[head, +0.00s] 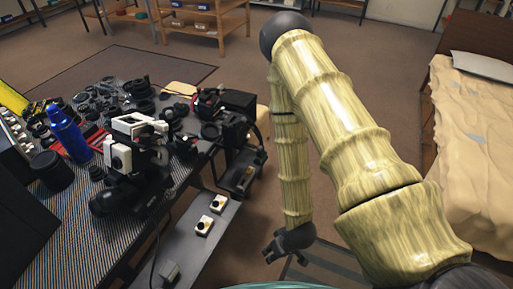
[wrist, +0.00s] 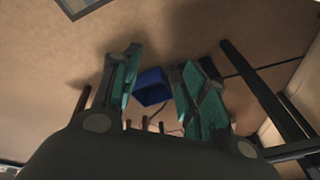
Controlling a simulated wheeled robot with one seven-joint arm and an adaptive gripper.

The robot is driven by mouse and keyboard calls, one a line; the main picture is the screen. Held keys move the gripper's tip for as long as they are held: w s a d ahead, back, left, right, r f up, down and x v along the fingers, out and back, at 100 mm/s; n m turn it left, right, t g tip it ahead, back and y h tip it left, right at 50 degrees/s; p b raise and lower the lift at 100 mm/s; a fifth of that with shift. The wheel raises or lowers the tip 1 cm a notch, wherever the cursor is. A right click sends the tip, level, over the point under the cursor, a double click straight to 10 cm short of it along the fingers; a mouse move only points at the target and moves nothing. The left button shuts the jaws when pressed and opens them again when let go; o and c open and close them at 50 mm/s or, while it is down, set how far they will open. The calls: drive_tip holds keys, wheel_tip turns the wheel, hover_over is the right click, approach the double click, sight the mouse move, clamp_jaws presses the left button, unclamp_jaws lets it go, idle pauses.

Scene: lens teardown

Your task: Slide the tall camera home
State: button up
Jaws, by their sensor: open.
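Several camera bodies stand on the table in the head view. A black camera with a white top and white side part (head: 122,157) stands upright near the middle of the table. A bulky black camera-like device (head: 232,128) stands at the table's right edge. I cannot tell for certain which one is the tall camera. My gripper (head: 287,250) hangs low over the floor, right of the table and apart from both. In the wrist view my gripper (wrist: 166,62) has its teal-padded fingers spread, with nothing held between them.
The table (head: 60,262) carries many lenses, a blue bottle (head: 68,134) and a black cylinder (head: 52,170). A lower grey shelf (head: 222,232) holds small white boxes. A bed (head: 478,130) stands at right. A blue bin (wrist: 152,88) shows beyond my fingers. Brown floor lies open behind.

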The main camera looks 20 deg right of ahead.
drive_tip(key=w+d+r+n+t+y+b, duration=0.2)
drive_tip(key=w+t, duration=0.2)
drive_tip(key=w, duration=0.9)
drive_tip(key=n+t+y+b, duration=0.4)
drive_tip(key=n+y+b, duration=0.2)
drive_tip(key=n+y, duration=0.4)
approach(260, 148)
drive_tip(key=x, duration=0.6)
drive_tip(key=f+x, duration=0.1)
drive_tip(key=x, duration=0.3)
drive_tip(key=shift+w+d, duration=0.2)
drive_tip(key=shift+w, duration=0.15)
clamp_jaws()
